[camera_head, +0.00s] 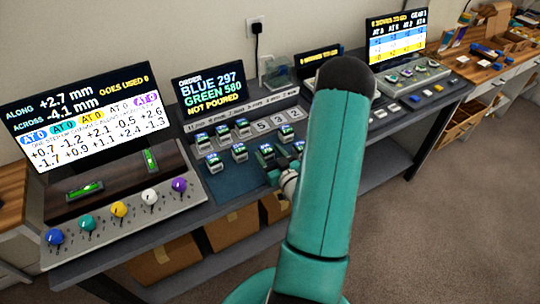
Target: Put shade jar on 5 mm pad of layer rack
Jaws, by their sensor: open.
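Several small shade jars with green and blue labels stand in two rough rows on the middle of the bench, one of them a front jar (239,151). Which one the task means, I cannot tell. The layer rack (284,98) is a grey strip behind them with small mm labels and large digits 5, 3 and 2 at its right part. The labels are too small to read surely. My gripper (274,172) is open, low beside the right-hand front jars (265,152). My teal arm hides part of it and the bench to its right. I see nothing held.
An order screen (208,91) stands behind the rack. At left are a big screen (82,115) and a panel with coloured knobs (119,210). At right are another screen (397,36) and a button panel (411,74). Cardboard boxes (232,229) sit on the shelf below.

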